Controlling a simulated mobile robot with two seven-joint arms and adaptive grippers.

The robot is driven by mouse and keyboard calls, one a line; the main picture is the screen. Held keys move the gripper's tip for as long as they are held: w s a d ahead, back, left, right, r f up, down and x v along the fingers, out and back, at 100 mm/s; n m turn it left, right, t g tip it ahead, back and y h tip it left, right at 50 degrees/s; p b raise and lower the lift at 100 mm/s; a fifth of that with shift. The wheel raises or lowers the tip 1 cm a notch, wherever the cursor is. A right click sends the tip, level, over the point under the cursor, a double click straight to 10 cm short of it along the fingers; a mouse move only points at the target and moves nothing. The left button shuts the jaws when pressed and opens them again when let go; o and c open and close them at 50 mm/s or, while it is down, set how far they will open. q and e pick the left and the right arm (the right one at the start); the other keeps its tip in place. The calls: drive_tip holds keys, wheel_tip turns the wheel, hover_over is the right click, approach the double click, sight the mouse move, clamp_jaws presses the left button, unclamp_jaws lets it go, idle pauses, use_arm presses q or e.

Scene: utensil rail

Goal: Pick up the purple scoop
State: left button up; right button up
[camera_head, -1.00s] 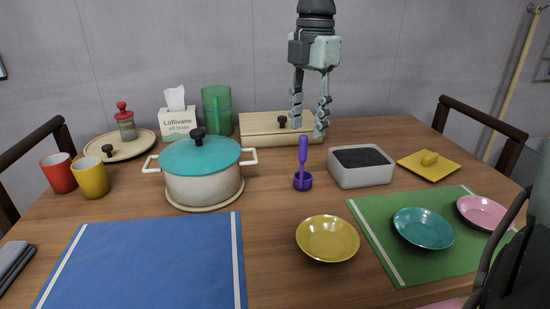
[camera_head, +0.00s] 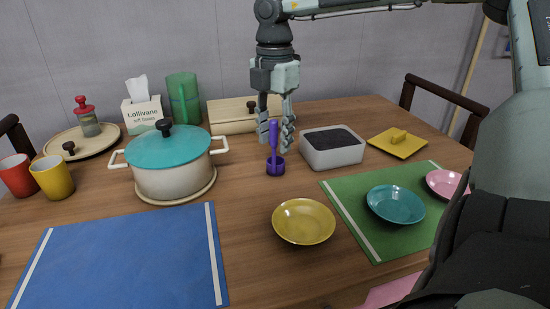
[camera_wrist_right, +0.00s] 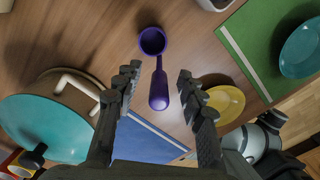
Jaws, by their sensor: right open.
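The purple scoop (camera_head: 274,164) stands on the wooden table with its cup down and its handle pointing up, between the teal-lidded pot and the grey box. My right gripper (camera_head: 275,138) is open and points down at the scoop, its fingers around the upper handle in the head view. In the right wrist view the scoop (camera_wrist_right: 158,88) shows between the two open fingers (camera_wrist_right: 155,90), its handle toward the camera and its cup farther off. My left gripper is not in view.
A cream pot (camera_head: 172,178) with a teal lid stands left of the scoop. A grey box (camera_head: 334,155) with dark contents stands close on its right. A yellow bowl (camera_head: 304,222) is in front. A beige box (camera_head: 232,119) lies behind. Blue (camera_head: 122,258) and green (camera_head: 345,208) mats lie nearer.

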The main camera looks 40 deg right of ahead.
clamp_jaws()
drive_tip(key=shift+r, duration=0.15)
